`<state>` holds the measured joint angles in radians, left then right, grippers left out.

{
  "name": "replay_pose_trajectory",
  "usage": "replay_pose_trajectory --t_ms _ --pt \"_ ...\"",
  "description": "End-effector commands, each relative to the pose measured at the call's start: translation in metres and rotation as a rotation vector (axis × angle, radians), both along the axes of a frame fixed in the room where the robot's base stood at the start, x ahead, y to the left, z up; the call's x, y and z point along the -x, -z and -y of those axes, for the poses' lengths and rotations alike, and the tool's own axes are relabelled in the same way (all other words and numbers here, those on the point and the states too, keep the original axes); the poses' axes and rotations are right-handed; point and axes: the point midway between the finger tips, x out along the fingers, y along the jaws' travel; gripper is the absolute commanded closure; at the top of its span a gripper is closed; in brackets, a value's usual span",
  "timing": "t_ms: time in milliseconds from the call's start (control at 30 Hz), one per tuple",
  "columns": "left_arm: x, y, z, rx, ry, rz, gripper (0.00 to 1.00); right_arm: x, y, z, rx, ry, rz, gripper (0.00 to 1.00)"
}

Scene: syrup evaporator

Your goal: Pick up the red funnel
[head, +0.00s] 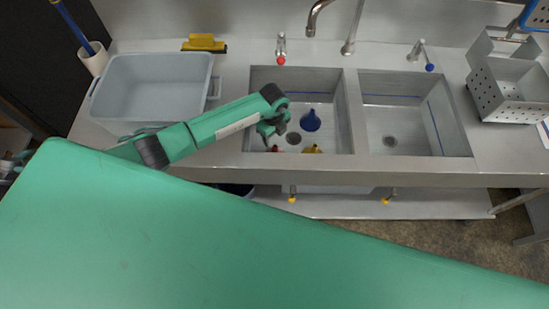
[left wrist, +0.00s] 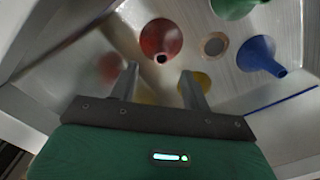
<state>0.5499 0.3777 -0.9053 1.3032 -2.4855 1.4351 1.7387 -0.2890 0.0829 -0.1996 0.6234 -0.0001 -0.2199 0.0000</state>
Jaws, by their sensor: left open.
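The red funnel (left wrist: 161,36) lies in the left sink basin, just beyond my fingertips in the left wrist view. In the head view only a small part of the red funnel (head: 276,149) shows, below my left gripper (head: 272,131). My left gripper (left wrist: 160,74) is open, its two fingers apart with nothing between them. It reaches down into the left basin (head: 341,110), and the funnel is ahead of the fingers, apart from them as far as I can tell. My right gripper is not in view.
A blue funnel (left wrist: 257,56), a green funnel (left wrist: 233,7) and a yellow funnel (left wrist: 202,80), partly behind a finger, share the basin with a drain (left wrist: 214,45). The right basin (head: 392,120) is empty. A grey tub (head: 155,88) stands left; a perforated basket (head: 511,87) stands right.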

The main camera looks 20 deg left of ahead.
Motion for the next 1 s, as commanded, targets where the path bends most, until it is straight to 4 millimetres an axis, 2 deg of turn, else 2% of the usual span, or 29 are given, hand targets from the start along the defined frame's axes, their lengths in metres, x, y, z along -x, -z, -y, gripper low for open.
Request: replay_pose_trajectory --t_ms 33,133,267,467,800,1000 --pt "0.000 0.014 0.000 0.001 0.000 0.000 0.52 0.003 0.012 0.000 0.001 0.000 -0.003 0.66" --pt "0.000 0.026 0.001 0.001 0.001 0.000 0.52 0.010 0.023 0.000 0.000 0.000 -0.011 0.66" --pt "0.000 0.034 0.001 0.002 0.001 0.000 0.52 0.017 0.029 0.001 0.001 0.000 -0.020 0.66" --pt "0.000 0.040 0.002 0.002 0.002 0.000 0.52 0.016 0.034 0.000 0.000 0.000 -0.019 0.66" --pt "0.000 0.080 0.004 0.001 0.000 0.000 0.52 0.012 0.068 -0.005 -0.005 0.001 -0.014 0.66" --pt "0.000 0.087 0.004 0.003 0.001 0.001 0.52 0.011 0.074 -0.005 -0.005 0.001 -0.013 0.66"
